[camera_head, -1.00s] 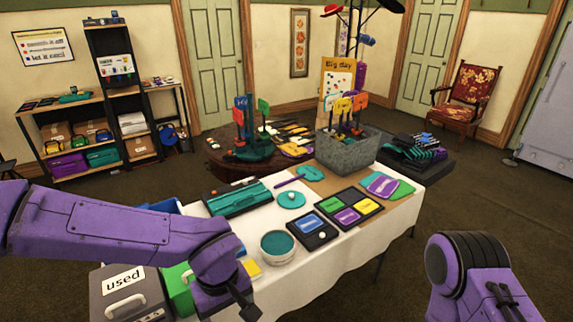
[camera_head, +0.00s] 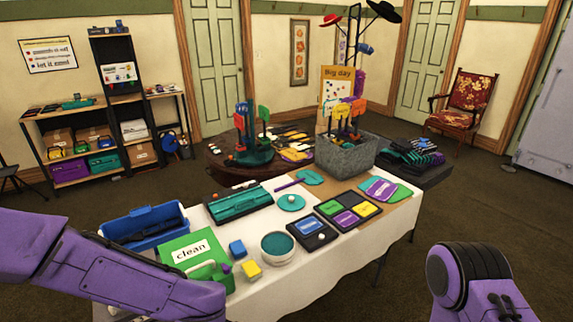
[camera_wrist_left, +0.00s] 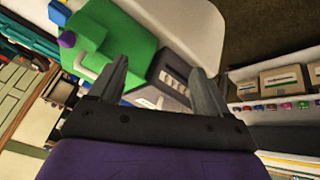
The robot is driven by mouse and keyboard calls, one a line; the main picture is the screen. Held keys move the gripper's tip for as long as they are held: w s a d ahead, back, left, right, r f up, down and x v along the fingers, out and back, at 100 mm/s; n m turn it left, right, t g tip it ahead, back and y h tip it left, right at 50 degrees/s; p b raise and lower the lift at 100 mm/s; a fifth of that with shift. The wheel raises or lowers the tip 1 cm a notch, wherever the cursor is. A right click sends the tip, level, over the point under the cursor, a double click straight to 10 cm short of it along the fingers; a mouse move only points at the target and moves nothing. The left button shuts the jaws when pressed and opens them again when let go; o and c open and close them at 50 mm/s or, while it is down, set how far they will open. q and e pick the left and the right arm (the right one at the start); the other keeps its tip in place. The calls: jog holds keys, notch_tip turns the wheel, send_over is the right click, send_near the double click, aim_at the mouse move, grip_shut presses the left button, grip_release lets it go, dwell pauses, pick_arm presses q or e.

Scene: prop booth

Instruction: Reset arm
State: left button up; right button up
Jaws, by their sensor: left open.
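My left arm (camera_head: 130,275) comes in low from the left in the head view and partly covers the front left end of the white table. Its gripper is out of that view below. In the left wrist view the left gripper (camera_wrist_left: 160,82) is open, with two grey fingers apart and nothing held. Beyond the fingers are a green box (camera_wrist_left: 110,38) and a grey box (camera_wrist_left: 172,75). My right arm (camera_head: 470,280) is folded at the bottom right of the head view, and its gripper does not show.
The white table (camera_head: 305,275) holds a green box marked "clean" (camera_head: 190,250), a blue tray (camera_head: 145,222), a teal bowl (camera_head: 278,246), a blue block (camera_head: 237,249) and a yellow block (camera_head: 251,270). A grey bin (camera_head: 345,158) stands at the far end.

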pick_arm(q)
jog(key=s+a+f+m+t+b, duration=0.1)
jog(key=s+a+f+b, duration=0.1)
jog(key=f, duration=0.5)
jog(key=s+a+f+b, duration=0.1)
jog(key=s+a+f, duration=0.15)
jog(key=f, duration=0.45)
jog(key=s+a+f+m+g+b, duration=0.1)
jog(key=s+a+f+m+b, duration=0.1)
jog(key=s+f, duration=0.5)
jog(key=s+a+f+m+g+b, duration=0.1)
jog(key=s+a+f+m+b, duration=0.2)
jog(key=s+f, duration=0.5)
jog(key=s+a, duration=0.1)
jog(key=s, duration=0.2)
jog(key=shift+w, duration=0.1)
